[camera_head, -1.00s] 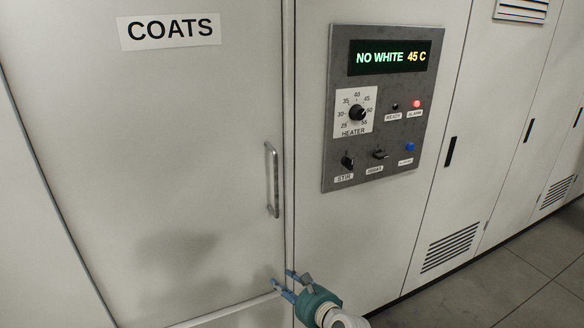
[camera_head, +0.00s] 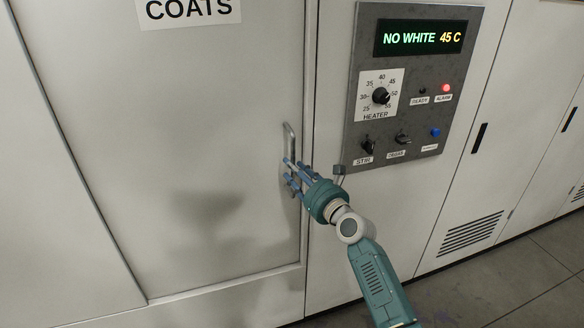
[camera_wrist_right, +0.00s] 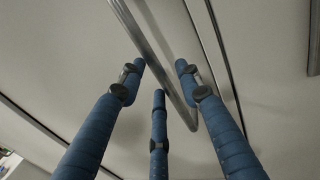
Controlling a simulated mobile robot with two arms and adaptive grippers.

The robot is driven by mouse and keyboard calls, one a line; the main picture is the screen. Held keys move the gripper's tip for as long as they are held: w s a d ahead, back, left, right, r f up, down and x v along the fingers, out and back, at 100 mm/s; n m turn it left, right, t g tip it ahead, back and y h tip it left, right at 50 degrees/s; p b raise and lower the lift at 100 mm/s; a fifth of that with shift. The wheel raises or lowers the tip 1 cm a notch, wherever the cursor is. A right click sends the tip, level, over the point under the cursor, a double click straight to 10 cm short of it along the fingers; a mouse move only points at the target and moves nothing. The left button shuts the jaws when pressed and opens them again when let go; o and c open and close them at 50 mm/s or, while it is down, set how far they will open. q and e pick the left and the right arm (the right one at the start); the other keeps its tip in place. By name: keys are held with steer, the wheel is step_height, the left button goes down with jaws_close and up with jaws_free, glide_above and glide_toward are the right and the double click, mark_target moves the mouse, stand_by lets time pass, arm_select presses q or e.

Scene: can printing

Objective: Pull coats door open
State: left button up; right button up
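The coats door (camera_head: 170,190) is a pale cabinet door marked COATS, and it looks shut. Its metal bar handle (camera_head: 289,135) stands upright near the door's right edge. My right gripper (camera_head: 290,173) is at the lower part of the handle, coming from the lower right. In the right wrist view its blue fingers (camera_wrist_right: 160,74) are spread apart, and the handle (camera_wrist_right: 160,60) runs between them. I see no finger clearly closed on the bar. My left gripper is in neither view.
A dark control panel (camera_head: 408,100) with a lit display, a heater dial, switches and a red alarm light is right of the door. Vented cabinets (camera_head: 530,110) continue to the right. The tiled floor (camera_head: 510,285) is clear at lower right.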

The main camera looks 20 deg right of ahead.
steer(key=shift+x, duration=0.85)
steer(key=shift+c, duration=0.3)
steer(key=shift+s, duration=0.1)
jaws_close()
